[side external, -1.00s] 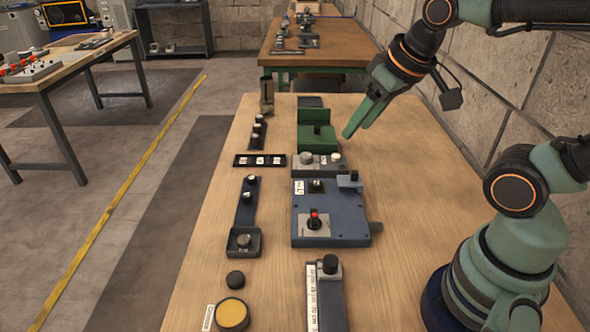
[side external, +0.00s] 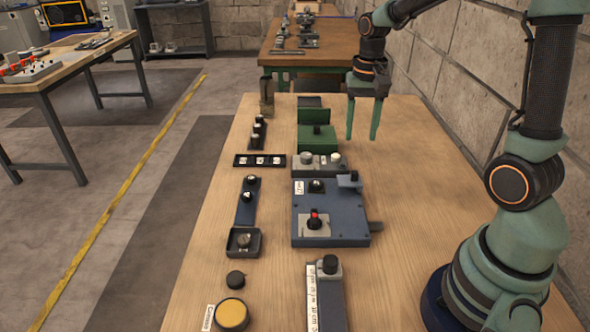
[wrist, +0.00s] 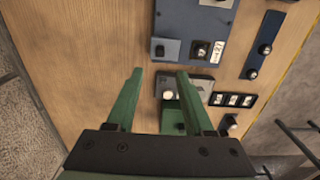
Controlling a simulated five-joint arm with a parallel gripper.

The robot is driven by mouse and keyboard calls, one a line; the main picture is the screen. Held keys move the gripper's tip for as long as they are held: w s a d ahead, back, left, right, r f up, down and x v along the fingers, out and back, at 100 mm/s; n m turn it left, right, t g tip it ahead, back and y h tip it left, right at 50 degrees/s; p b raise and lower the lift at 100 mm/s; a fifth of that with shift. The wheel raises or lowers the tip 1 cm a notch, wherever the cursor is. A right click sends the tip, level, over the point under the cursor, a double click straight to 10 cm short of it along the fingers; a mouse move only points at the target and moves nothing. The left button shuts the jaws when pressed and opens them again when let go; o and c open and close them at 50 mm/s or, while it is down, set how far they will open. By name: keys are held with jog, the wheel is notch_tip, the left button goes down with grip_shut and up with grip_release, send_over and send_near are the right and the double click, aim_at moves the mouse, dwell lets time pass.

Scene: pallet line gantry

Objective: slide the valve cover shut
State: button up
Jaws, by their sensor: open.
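A green unit (side external: 318,142) with an upright back plate and a dark knob stands toward the far end of the bench, with a dark plate (side external: 310,101) behind it. It looks like the valve cover, but I cannot be sure. In the wrist view the green unit (wrist: 172,118) is partly hidden by a finger. My gripper (side external: 362,138) is open and empty, fingers pointing down, just right of the green unit and apart from it.
A grey block with round knobs (side external: 318,165) and a blue box with a red-topped switch (side external: 330,215) stand nearer. Several small switches line the left, including a black strip (side external: 259,160). The wooden bench (side external: 425,190) is clear on the right.

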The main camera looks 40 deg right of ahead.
aim_at(355, 172)
notch_tip(355, 172, down, 11)
jog(key=shift+r, duration=0.1)
dwell(0.3)
grip_shut()
dwell(1.4)
